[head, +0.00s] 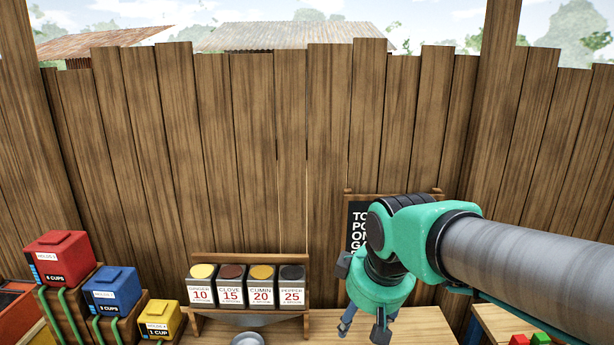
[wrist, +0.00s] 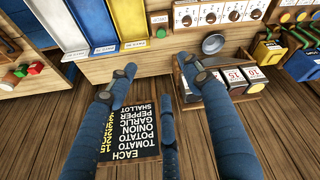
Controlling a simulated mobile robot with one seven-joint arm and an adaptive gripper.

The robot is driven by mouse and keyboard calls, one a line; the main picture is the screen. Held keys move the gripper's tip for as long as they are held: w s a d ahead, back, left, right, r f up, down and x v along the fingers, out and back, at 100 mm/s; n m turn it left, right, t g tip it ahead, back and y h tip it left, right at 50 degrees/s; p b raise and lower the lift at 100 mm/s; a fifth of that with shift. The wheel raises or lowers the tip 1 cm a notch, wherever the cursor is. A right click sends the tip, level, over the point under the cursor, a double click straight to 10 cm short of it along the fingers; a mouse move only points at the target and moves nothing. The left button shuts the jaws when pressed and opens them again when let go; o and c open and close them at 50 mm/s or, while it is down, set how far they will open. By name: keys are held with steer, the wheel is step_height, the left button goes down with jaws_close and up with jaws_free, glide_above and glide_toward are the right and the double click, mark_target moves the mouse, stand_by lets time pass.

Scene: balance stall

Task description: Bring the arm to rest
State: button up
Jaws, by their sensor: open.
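My arm comes in from the right in the head view, its grey link and teal wrist in front of the fence. My gripper (head: 364,324) is low in that view, in front of the black sign (head: 357,218), and partly hidden by the wrist. In the wrist view my gripper (wrist: 157,67) has its blue fingers spread apart with nothing between them. The black sign, listing vegetables, shows beyond and between the fingers there (wrist: 140,125). It appears upside down.
A rack of spice bins (head: 246,287) stands at the centre, with a metal bowl (head: 248,339) in front. Red (head: 66,258), blue (head: 112,290) and yellow (head: 161,318) boxes sit on wooden steps at left. The plank fence (head: 250,150) closes the back. Small coloured blocks (head: 530,340) lie at lower right.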

steer(key=s+d+f+m+t+h+b, duration=0.1)
steer(key=s+d+m, duration=0.6)
steer(key=s, duration=0.8)
steer(key=d+f, duration=0.1)
steer(key=d, duration=0.2)
steer(key=shift+s+d+f+t, duration=0.25)
steer(key=shift+d+f+t, duration=0.05)
steer(key=shift+d, duration=0.05)
